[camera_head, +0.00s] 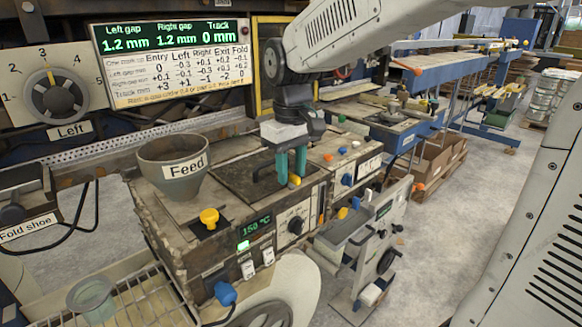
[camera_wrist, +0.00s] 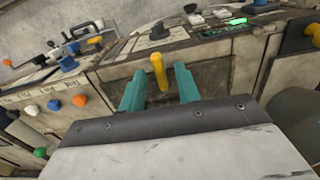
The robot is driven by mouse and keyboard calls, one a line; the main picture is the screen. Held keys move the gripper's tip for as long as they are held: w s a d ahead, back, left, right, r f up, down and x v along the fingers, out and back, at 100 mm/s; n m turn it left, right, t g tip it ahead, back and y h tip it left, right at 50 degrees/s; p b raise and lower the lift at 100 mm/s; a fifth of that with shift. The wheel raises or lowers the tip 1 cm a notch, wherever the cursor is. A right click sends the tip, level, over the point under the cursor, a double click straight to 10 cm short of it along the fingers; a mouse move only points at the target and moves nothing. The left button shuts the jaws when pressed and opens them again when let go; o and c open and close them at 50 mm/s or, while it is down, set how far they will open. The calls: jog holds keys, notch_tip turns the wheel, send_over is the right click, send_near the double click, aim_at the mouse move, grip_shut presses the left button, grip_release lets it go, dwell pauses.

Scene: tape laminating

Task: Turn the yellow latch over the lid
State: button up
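The yellow latch (camera_head: 295,180) is a short yellow bar at the right edge of the lid. In the wrist view it is an upright-looking bar (camera_wrist: 158,72) between my fingertips. The lid (camera_head: 236,178) is a dark, worn plate with a black handle on top of the machine, left of the latch in the head view. It lies flat. My gripper (camera_head: 291,165) points down at the latch. Its two teal fingers are apart, one on each side of the latch, with a gap visible on both sides in the wrist view (camera_wrist: 161,88). My fingers partly hide the latch in the head view.
A grey Feed funnel (camera_head: 172,170) stands left of the lid, with a yellow knob (camera_head: 209,218) in front. A black dial (camera_head: 295,225) and a green display (camera_head: 255,225) are on the front panel. Blue and orange knobs (camera_head: 347,180) sit to the right.

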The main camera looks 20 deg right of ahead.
aim_at(291, 174)
notch_tip(291, 174, up, 8)
jog(key=shift+f, duration=0.1)
dwell(0.4)
jog(key=s+d+f+m, duration=0.1)
jog(key=s+f, duration=0.2)
jog(key=s, duration=0.4)
jog(key=s+d+f+m, duration=0.1)
jog(key=s+f, duration=0.2)
jog(key=s, duration=0.5)
jog(key=s+d+f+m+t, duration=0.1)
jog(key=s+f, duration=0.2)
jog(key=s, duration=0.4)
jog(key=shift+s+f, duration=0.15)
jog(key=shift+s, duration=0.05)
jog(key=shift+d, duration=0.1)
